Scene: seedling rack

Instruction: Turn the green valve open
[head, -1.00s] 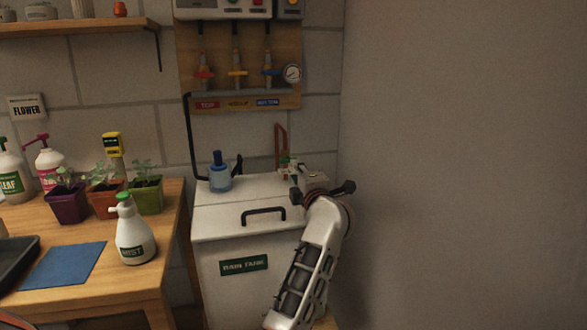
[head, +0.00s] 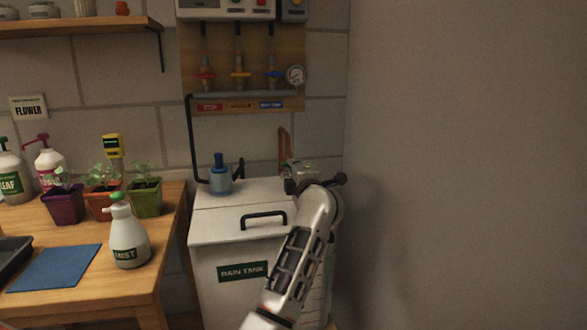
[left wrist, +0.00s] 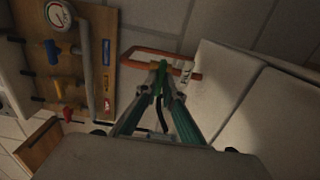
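The green valve (left wrist: 159,84) shows in the left wrist view as a narrow green handle by the bent copper pipe (left wrist: 150,52). My left gripper (left wrist: 159,72) has its fingertips brought together around this handle, one on each side. In the head view the left gripper (head: 292,172) is above the back right of the rain tank (head: 215,258), in front of the copper pipe (head: 284,143). There my own wrist hides most of the valve. My right gripper is not in view.
A wall board holds red, yellow and blue valves (head: 239,74) and a gauge (head: 296,75). A blue bottle (head: 220,178) stands on the tank lid, behind its black handle (head: 264,218). A bare wall (head: 460,170) is close on the right. Pots and a mist bottle (head: 128,240) stand on the left table.

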